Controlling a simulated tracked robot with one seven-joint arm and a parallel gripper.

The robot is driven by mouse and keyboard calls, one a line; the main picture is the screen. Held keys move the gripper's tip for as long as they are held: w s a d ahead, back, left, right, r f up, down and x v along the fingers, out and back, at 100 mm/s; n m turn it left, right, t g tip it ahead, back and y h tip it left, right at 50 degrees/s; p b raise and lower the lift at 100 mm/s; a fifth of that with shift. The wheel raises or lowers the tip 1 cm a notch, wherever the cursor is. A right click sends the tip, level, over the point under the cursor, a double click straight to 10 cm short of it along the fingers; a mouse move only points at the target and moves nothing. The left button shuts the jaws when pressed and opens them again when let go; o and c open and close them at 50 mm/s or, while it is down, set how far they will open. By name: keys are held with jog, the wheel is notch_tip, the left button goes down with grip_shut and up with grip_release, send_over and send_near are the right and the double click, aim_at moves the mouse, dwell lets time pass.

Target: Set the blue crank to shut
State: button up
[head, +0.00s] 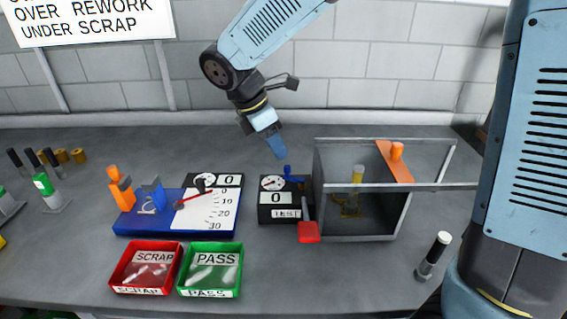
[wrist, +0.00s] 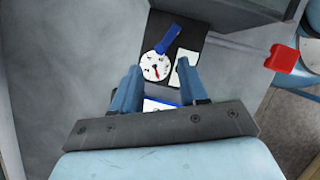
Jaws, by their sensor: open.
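The blue crank (head: 291,178) sits on top of a black test box (head: 284,214), beside a round white dial (head: 272,183). In the wrist view the crank (wrist: 168,39) shows as a slanted blue bar above the dial (wrist: 156,66). My gripper (head: 281,154) hangs just above the crank, pointing down. In the wrist view its two blue fingers (wrist: 159,76) are apart with nothing held between them. The crank lies beyond the fingertips there, not between them. I cannot tell from these views whether the crank stands at open or shut.
A grey-framed chamber (head: 360,238) with an orange strip (head: 395,163) stands right of the box. A red-ended lever (head: 308,232) sticks out in front. A blue gauge fixture (head: 170,227) is left. Red SCRAP (head: 146,268) and green PASS (head: 210,270) trays lie in front.

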aim_at(286, 166)
jog(key=x, duration=0.7)
jog(key=shift+c, duration=0.4)
grip_shut()
jog(key=shift+a, duration=0.15)
